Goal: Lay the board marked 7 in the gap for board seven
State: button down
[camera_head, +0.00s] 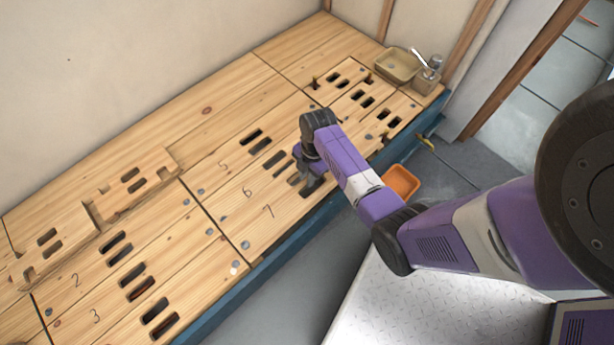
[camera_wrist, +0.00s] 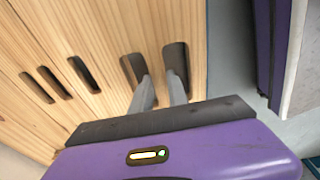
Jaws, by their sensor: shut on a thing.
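The board marked 7 (camera_head: 262,222) is a pale wooden plank in the front row of the deck, beside the blue front edge. It lies along the board marked 6 (camera_head: 236,203) and looks about level with it; I cannot tell whether it is fully seated. My gripper (camera_head: 308,188) is at the right part of board 7. In the wrist view my gripper (camera_wrist: 160,92) has its two fingers in the board's two dark slots, shut on the wood between them (camera_wrist: 155,62). The gap under the board is hidden.
A notched board (camera_head: 130,188) sits raised at the back left. Boards marked 2 (camera_head: 85,273) and 3 (camera_head: 105,308) lie at the front left. An orange bin (camera_head: 401,182) stands beyond the blue edge (camera_head: 285,258). A tan tray (camera_head: 398,66) stands at the far end.

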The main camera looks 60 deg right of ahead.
notch_tip(320, 180, down, 5)
jog(key=b, duration=0.4)
jog(key=shift+r+b, duration=0.2)
jog(key=shift+b, duration=0.1)
jog(key=shift+p, duration=0.55)
dwell(0.3)
jog(key=shift+f+b, duration=0.8)
jog(key=shift+f, duration=1)
dwell(1.2)
jog(key=c, duration=1.2)
grip_release()
jog(key=shift+f, duration=0.1)
jog(key=shift+s+d+r+p, duration=0.1)
jog(key=shift+d+r+p, duration=0.1)
jog(key=shift+r+p, duration=0.8)
jog(key=shift+s+d+r+p, duration=0.1)
jog(key=shift+d+r+p, duration=0.2)
jog(key=shift+r, duration=1.35)
jog(key=shift+d+r+p, duration=0.1)
jog(key=shift+r+p, duration=0.65)
jog(key=shift+r, duration=0.55)
